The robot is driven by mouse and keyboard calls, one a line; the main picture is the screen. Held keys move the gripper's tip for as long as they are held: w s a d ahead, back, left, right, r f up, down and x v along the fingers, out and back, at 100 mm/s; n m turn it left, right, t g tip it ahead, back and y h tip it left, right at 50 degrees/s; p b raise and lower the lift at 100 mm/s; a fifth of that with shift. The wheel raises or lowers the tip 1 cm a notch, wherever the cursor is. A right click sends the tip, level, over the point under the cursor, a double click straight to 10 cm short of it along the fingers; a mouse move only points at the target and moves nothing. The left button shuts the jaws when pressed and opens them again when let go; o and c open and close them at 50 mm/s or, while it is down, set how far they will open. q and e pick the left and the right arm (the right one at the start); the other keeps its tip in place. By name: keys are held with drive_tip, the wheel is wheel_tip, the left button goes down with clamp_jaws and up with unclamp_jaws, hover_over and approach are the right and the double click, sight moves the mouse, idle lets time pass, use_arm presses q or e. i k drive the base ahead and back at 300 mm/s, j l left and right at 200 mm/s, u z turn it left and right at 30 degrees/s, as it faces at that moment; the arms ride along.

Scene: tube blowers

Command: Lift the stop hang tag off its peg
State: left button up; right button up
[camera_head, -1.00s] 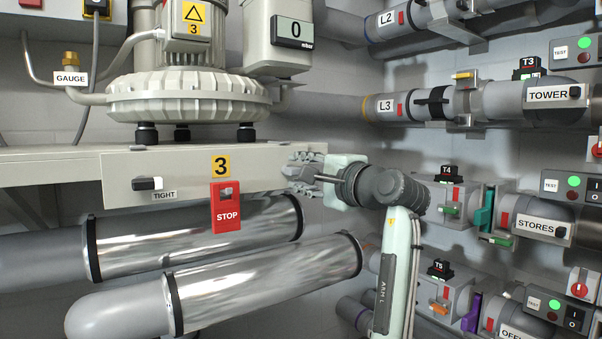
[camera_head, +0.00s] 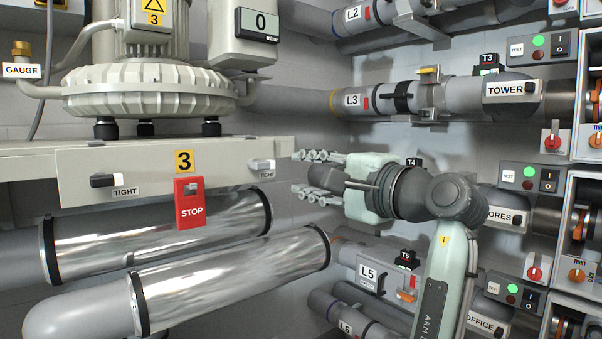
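The red stop hang tag (camera_head: 191,212) hangs upright on its peg (camera_head: 191,189) on the front of the pale bench, below the yellow number 3 plate. The peg passes through the tag's upper part.
The bench front (camera_head: 150,167) carries a black latch (camera_head: 103,180) left of the tag and a pale latch (camera_head: 258,164) to its right. Shiny pipes (camera_head: 160,240) run just below. Duct gates and switch boxes fill the right side.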

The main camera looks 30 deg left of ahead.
sight(190, 209)
drive_tip(key=k+l, duration=0.1)
drive_tip(key=l, duration=0.25)
drive_tip(key=k+l, duration=0.1)
drive_tip(key=l, duration=0.25)
drive_tip(key=k+l, duration=0.1)
drive_tip(key=l, duration=0.25)
drive_tip(key=k+l, duration=0.1)
drive_tip(key=l, duration=0.25)
